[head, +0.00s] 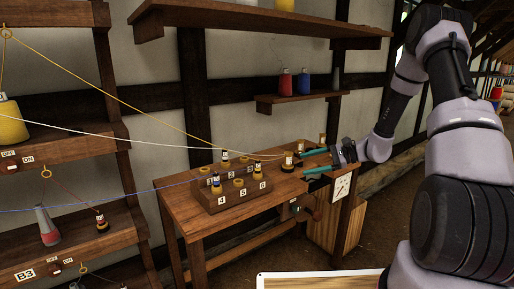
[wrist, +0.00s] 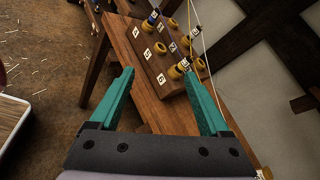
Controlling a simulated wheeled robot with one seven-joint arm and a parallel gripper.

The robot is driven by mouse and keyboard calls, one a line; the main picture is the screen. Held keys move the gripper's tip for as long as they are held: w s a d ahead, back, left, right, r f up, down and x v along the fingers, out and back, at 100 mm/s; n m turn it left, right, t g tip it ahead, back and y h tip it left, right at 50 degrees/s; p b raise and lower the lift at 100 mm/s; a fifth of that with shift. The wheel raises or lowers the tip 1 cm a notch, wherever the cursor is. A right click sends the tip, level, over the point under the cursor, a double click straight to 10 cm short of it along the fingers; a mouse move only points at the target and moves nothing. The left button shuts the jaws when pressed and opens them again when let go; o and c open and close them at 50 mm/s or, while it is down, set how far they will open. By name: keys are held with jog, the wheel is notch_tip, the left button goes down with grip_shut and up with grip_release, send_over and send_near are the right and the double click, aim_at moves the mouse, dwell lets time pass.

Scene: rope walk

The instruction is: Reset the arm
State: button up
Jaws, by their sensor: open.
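My gripper (head: 318,161) is at the right end of the wooden table (head: 178,203), at the end of my arm, which reaches in from the right. In the wrist view my gripper (wrist: 160,98) shows two teal fingers spread wide apart with nothing between them but table top. A stepped wooden block (head: 232,202) with numbered sockets stands on the table, left of the gripper. It also shows beyond the fingertips in the wrist view (wrist: 150,62). Several small bobbins sit in it. A bobbin with a white body (head: 288,161) stands beside the fingertips, apart from the block.
Yellow, white and blue threads run from the left shelves (head: 60,147) across to the table. A pale-topped board (head: 318,281) is at the bottom.

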jog(key=s+r+n+g+h, duration=0.1)
jog(key=s+r+n+h, duration=0.6)
jog(key=s+r, duration=0.8)
jog(key=s+d+r+n+t+h, duration=0.1)
jog(key=s+d+r+t+h, duration=0.1)
jog(key=s+r, duration=0.4)
jog(key=s+d+r+n+t+h, duration=0.1)
jog(key=s+d+r+t+h, duration=0.2)
jog(key=s+r, duration=0.4)
jog(key=shift+d+n+t, duration=0.3)
jog(key=shift+d, duration=0.2)
jog(key=shift+r, duration=0.1)
